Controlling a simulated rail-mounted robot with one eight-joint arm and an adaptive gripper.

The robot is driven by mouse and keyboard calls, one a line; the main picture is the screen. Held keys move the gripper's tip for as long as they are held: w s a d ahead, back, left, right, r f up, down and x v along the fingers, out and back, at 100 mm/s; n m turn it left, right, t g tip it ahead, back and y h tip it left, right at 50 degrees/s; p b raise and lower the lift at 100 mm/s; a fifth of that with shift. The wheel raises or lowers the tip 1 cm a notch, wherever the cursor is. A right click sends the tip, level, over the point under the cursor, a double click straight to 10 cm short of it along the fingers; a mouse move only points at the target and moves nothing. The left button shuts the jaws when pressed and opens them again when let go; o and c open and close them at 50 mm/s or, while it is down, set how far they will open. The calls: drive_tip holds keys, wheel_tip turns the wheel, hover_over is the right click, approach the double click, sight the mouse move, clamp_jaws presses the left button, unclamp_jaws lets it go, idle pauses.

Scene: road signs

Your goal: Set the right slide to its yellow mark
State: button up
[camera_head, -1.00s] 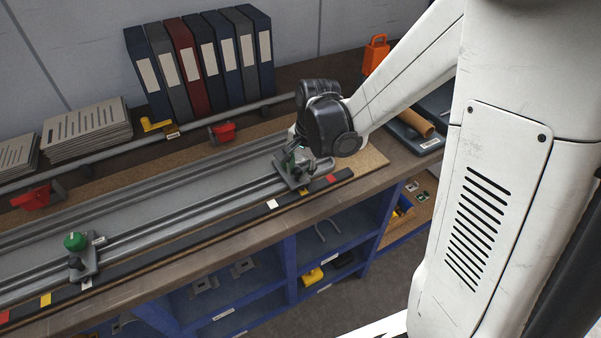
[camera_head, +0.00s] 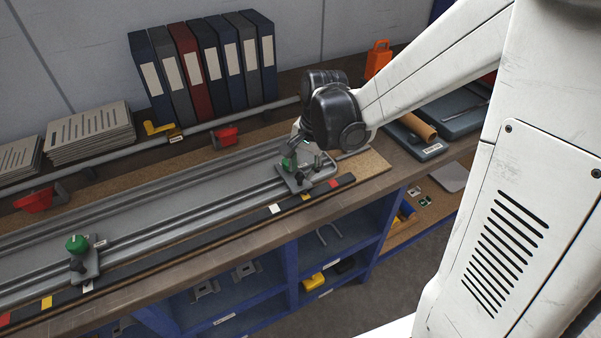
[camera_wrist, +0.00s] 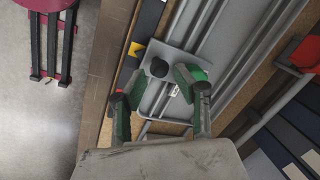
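The right slide (camera_head: 296,181) is a grey plate on the rail with a green knob (camera_head: 289,163) and a dark knob beside it. In the wrist view the plate (camera_wrist: 172,57), black knob (camera_wrist: 159,67) and green knob (camera_wrist: 192,72) lie just beyond my fingers. The yellow mark (camera_head: 306,196) is on the dark strip by the plate's front edge; it also shows in the wrist view (camera_wrist: 135,50). My gripper (camera_wrist: 162,104) is open, its fingers apart, the right one close to the green knob; contact cannot be told. In the head view the wrist partly hides the gripper.
The left slide (camera_head: 84,263) with its green knob stands far left on the rail. A white mark (camera_head: 275,209) and a red mark (camera_head: 333,183) flank the yellow one. Red clamps (camera_head: 224,138) and binders (camera_head: 205,62) stand behind. Blue shelving (camera_head: 290,270) is below the bench.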

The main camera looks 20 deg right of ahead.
wheel_tip(320, 180, up, 9)
drive_tip(key=s+d, duration=0.1)
idle(0.3)
drive_tip(key=shift+s+f, duration=0.1)
drive_tip(key=s+r+n+t, duration=0.2)
drive_tip(key=s+n, duration=0.2)
drive_tip(key=s, duration=0.3)
drive_tip(key=s+r+n+t+h, duration=0.1)
drive_tip(key=s+r+n+t, duration=0.1)
drive_tip(key=s+n, duration=0.3)
drive_tip(key=s+t, duration=0.1)
drive_tip(key=s, duration=0.2)
drive_tip(key=shift+s+r+t+h+b, duration=0.2)
drive_tip(key=shift+s+t+h+b, duration=0.1)
drive_tip(key=shift+b, duration=0.1)
idle(1.8)
